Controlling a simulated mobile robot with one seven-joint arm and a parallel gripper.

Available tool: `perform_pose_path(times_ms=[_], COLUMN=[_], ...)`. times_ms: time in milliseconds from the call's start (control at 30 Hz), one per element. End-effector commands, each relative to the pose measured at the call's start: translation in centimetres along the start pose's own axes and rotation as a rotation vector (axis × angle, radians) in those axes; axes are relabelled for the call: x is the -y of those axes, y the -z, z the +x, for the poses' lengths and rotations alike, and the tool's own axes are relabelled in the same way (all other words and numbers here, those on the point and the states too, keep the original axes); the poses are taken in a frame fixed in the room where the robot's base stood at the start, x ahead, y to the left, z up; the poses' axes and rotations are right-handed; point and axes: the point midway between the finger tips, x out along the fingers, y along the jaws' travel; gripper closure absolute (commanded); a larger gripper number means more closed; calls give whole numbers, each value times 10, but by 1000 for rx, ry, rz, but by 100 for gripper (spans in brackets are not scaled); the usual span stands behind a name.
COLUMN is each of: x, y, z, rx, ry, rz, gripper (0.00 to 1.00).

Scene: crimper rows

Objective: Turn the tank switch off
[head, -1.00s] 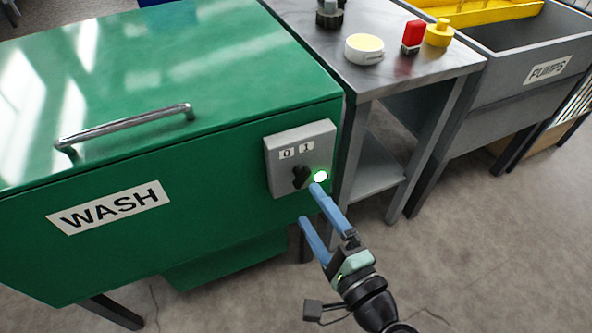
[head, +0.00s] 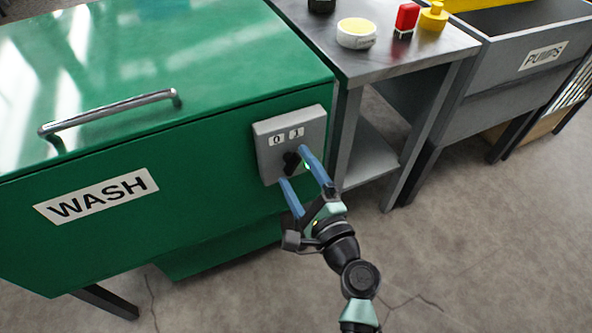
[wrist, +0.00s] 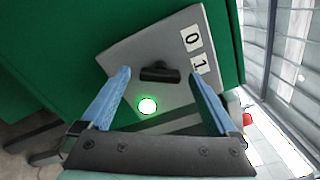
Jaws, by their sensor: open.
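The tank switch is a black knob (head: 291,162) on a grey switch box (head: 263,158) on the front of the green WASH tank (head: 190,150). The labels 0 and 1 sit above it. In the wrist view the knob (wrist: 160,74) lies as a bar with one end towards the 1 label (wrist: 197,63). A green lamp (wrist: 147,106) beside it is lit; in the head view a finger partly hides it. My gripper (head: 294,164) is open, its blue fingers on either side of the knob. In the wrist view the fingers stand apart from the knob; contact is not visible.
A grey PUMPS sink (head: 500,75) is farther right. The tank's bar handle (head: 110,112) sticks out at left. Floor in front is open.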

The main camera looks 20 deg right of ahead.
Motion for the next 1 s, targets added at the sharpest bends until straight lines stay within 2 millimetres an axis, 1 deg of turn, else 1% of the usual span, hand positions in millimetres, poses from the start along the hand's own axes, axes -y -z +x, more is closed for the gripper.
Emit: perform_pose_path(times_ms=[100,367,400,467,500,567,700,767,800,867,1000], x=[0,0,0,0,0,0,0,0,0,0,0], y=[0,0,0,0,0,0,0,0,0,0,0], z=[7,8,8,8,8,8,8,7,7,7,7], rx=[0,0,0,0,0,0,0,0,0,0,0], ry=[-1,0,-1,0,0,0,0,0,0,0,-1], rz=[0,-1,-1,-1,-1,-1,-1,-1,-1,-1,-6], gripper=[5,5,9,19,27,37,63,73,81,91,91])
